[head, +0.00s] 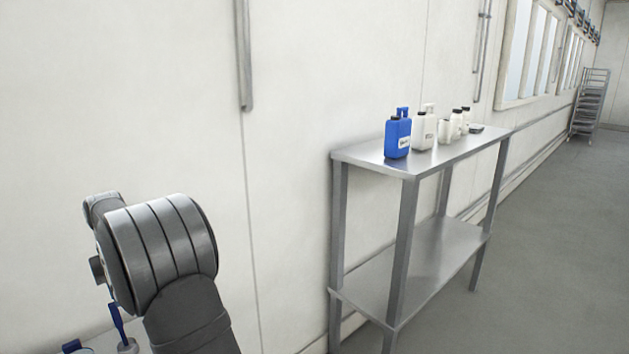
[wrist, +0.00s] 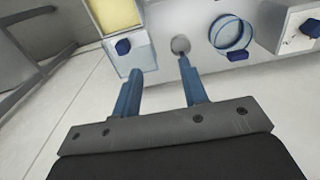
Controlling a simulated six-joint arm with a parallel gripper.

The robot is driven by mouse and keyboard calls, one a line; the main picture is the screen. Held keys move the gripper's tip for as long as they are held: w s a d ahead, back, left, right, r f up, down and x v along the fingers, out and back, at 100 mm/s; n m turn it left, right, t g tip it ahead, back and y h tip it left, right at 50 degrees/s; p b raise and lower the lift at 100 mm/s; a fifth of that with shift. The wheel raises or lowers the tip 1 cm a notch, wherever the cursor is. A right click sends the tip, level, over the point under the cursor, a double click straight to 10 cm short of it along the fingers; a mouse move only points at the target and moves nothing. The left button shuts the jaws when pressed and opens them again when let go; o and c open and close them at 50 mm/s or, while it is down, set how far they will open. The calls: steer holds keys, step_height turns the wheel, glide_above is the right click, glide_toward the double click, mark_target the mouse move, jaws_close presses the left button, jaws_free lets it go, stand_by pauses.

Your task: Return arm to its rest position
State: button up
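In the wrist view my gripper (wrist: 159,66) has two blue fingers standing apart, with nothing visible between them. It is open and empty. It hangs over a pale surface (wrist: 165,72) that carries several containers. A small round grey item (wrist: 180,44) shows just past the right fingertip; I cannot tell whether they touch. In the head view my arm is at the lower left, and its grey links hide most of the gripper. One blue finger (head: 117,319) shows below them, pointing down.
In the wrist view are a clear container with a blue cap (wrist: 124,46), a yellow-filled container (wrist: 116,14), a blue ring-shaped item (wrist: 231,34) and a white box (wrist: 285,24). A metal table (head: 357,153) with a blue jug (head: 397,138) and white bottles stands right.

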steer(key=s+d+f+y, duration=0.2)
steer(key=s+d, duration=0.2)
steer(key=d, duration=0.5)
steer(key=s+d+f+y, duration=0.2)
steer(key=s+d, duration=0.3)
steer(key=d, duration=0.4)
steer(key=shift+d+f, duration=0.3)
steer(key=shift+f, duration=0.35)
